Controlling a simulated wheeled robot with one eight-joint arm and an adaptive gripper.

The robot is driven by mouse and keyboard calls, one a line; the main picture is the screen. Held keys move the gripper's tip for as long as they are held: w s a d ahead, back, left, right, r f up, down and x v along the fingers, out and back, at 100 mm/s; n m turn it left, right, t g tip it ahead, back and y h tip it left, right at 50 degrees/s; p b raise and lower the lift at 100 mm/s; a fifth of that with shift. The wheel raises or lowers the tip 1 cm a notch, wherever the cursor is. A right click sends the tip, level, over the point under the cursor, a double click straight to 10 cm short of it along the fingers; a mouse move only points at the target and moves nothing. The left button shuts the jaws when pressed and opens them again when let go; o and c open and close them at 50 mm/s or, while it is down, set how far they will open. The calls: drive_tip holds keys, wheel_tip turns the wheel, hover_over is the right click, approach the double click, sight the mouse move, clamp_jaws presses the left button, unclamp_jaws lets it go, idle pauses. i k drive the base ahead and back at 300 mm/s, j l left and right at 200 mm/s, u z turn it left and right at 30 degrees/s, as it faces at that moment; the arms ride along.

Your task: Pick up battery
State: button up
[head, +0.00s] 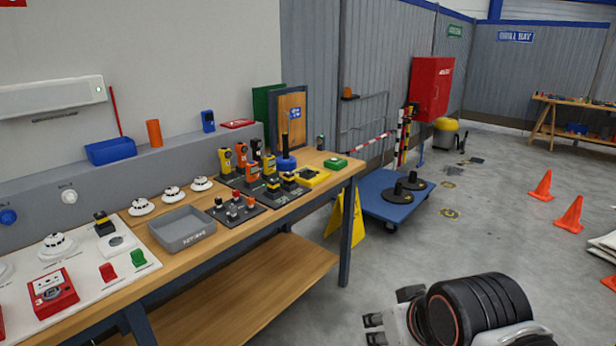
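Small black blocks with yellow bands look like batteries, though I cannot be sure. One block (104,223) stands on the white panel at the left of the bench. Two more, a left one (272,186) and a right one (290,181), stand on a dark base near the bench's right part. My gripper (374,329) is at the bottom of the view, over the floor to the right of the bench and well apart from these blocks. Its dark fingertips point left. Its lower part is cut off by the frame edge, and I see nothing held.
A grey tray (182,229) sits at the bench's front edge. A dark board (237,209) with red-topped pieces is beside it. Orange and yellow handheld devices (241,155) stand behind. A yellow floor sign (347,219) and blue trolley (394,196) stand right of the bench.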

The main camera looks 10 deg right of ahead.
sight(272, 185)
drive_tip(key=i+j, duration=0.15)
drive_tip(key=i, duration=0.45)
drive_tip(key=i+j+u, duration=0.1)
drive_tip(key=i, duration=0.45)
drive_tip(key=i+j, duration=0.2)
drive_tip(key=i, duration=0.4)
